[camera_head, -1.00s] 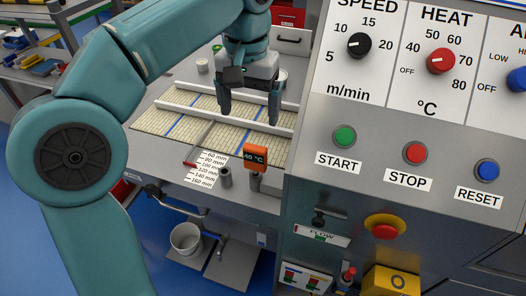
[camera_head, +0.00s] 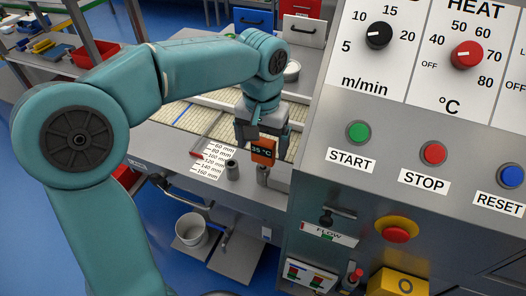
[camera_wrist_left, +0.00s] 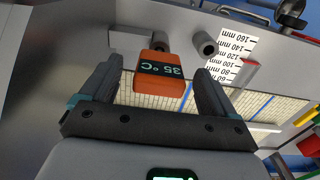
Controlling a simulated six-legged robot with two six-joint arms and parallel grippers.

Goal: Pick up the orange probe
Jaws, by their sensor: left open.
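The orange probe (camera_head: 263,151) stands upright on a short grey post at the front edge of the metal bench, and its display reads 35 °C. My left gripper (camera_head: 260,148) is open, pointing down, with a finger on each side of the probe's head in the head view. In the left wrist view the probe (camera_wrist_left: 158,82) shows between the two open fingers (camera_wrist_left: 158,76), with a gap on both sides. I cannot tell how deep it sits between them. My right gripper is in neither view.
An empty grey holder (camera_head: 232,170) stands just left of the probe, beside a white mm scale (camera_head: 214,160). A mesh belt (camera_head: 185,118) with white rails lies behind. The control panel (camera_head: 400,150) rises close on the right.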

